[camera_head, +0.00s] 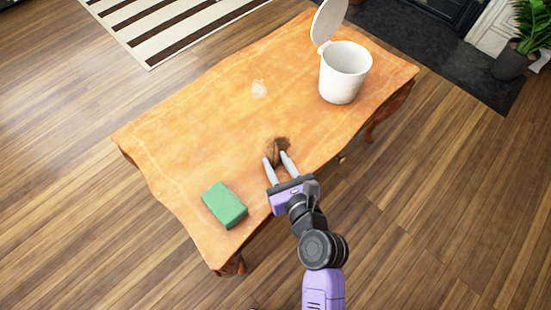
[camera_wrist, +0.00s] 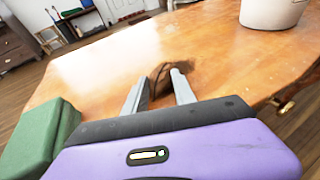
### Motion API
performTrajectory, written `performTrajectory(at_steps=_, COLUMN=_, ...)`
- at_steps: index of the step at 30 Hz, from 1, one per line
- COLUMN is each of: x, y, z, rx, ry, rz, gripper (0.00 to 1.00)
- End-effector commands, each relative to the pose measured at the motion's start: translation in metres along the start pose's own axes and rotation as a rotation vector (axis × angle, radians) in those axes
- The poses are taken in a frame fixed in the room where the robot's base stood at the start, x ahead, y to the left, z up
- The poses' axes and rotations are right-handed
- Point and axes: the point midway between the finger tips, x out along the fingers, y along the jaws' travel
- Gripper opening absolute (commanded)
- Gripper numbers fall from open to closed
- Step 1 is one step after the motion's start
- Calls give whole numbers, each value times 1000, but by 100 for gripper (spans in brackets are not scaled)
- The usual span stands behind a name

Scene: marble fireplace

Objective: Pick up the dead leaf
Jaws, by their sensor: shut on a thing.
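The dead leaf (camera_head: 277,151) is a dark brown, curled thing on the wooden table (camera_head: 190,140), near its front edge in the head view. My gripper (camera_head: 276,159) reaches over the table from the front edge, and its two pale fingers are shut on the leaf. In the wrist view the leaf (camera_wrist: 158,82) shows as a dark strip between the fingertips (camera_wrist: 160,78). The fingers hide part of it. I cannot tell whether the leaf is clear of the tabletop.
A white bin (camera_head: 343,80) with its lid (camera_head: 327,20) raised stands at the table's back right. A green block (camera_head: 224,204) lies at the front left. The left part of the tabletop is clear.

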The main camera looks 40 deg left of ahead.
Motion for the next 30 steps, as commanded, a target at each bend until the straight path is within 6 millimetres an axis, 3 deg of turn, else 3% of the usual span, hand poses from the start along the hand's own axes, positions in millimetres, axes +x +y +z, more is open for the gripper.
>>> performTrajectory(at_steps=5, x=-3, y=0, z=9, rx=0, ry=1, rz=0, gripper=0)
performTrajectory(at_steps=10, x=-10, y=0, z=33, rx=-1, ry=0, rz=1, gripper=0)
performTrajectory(at_steps=21, x=-40, y=0, z=128, rx=-1, ry=-1, rz=-1, gripper=0)
performTrajectory(at_steps=30, x=-55, y=0, z=180, rx=-1, ry=-1, rz=-1, gripper=0)
